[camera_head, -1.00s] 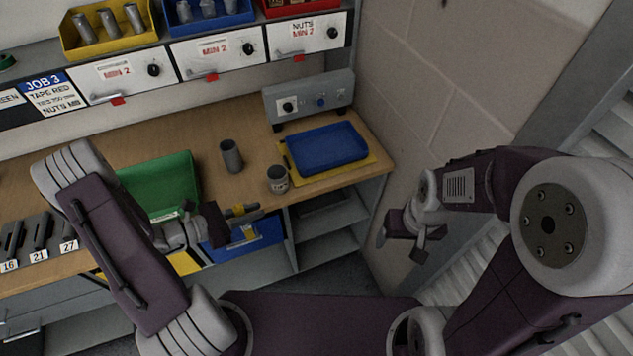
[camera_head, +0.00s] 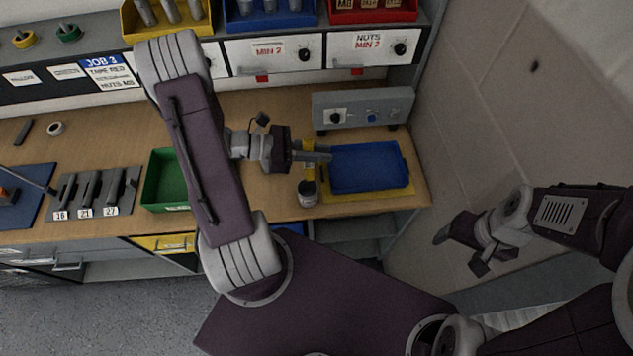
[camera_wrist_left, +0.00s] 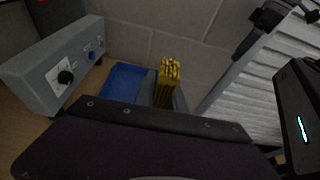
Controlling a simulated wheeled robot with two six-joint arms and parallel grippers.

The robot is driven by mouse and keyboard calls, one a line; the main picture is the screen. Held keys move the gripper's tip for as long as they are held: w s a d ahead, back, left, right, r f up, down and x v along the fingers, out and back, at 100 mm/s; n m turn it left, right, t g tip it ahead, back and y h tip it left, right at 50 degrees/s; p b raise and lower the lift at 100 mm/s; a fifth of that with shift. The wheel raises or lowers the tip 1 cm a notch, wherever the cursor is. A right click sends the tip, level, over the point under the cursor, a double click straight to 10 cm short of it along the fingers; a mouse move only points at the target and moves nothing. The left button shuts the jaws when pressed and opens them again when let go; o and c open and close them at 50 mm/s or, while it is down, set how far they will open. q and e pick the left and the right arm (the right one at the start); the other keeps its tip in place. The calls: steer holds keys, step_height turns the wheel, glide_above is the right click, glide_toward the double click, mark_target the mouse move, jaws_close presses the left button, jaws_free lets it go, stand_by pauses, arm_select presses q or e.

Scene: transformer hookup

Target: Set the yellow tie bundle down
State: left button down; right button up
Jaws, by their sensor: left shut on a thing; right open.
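The yellow tie bundle (camera_head: 309,172) is in my left gripper (camera_head: 320,154), which is shut on it above the right part of the bench. My right gripper (camera_head: 443,238) is open and empty, off the bench's right end.
The blue tray lies on a yellow mat (camera_head: 410,190). A grey control box (camera_head: 362,106) stands behind it, against the wall. A green bin (camera_head: 166,178) is left of my left arm. The wall (camera_head: 490,110) closes the right side.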

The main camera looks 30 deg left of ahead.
arm_select(q)
steer(key=f, duration=0.3)
steer(key=s+f, duration=0.1)
steer(key=f, duration=0.5)
steer(key=shift+s, duration=0.25)
steer(key=shift+a+f, duration=0.1)
steer(key=shift+f, duration=0.25)
steer(key=c, duration=1.8)
jaws_free()
steer(key=shift+f, duration=0.1)
steer(key=o, duration=0.4)
steer(key=shift+s, duration=0.1)
arm_select(e)
steer(key=shift+s+r, duration=0.3)
steer(key=shift+s, duration=0.5)
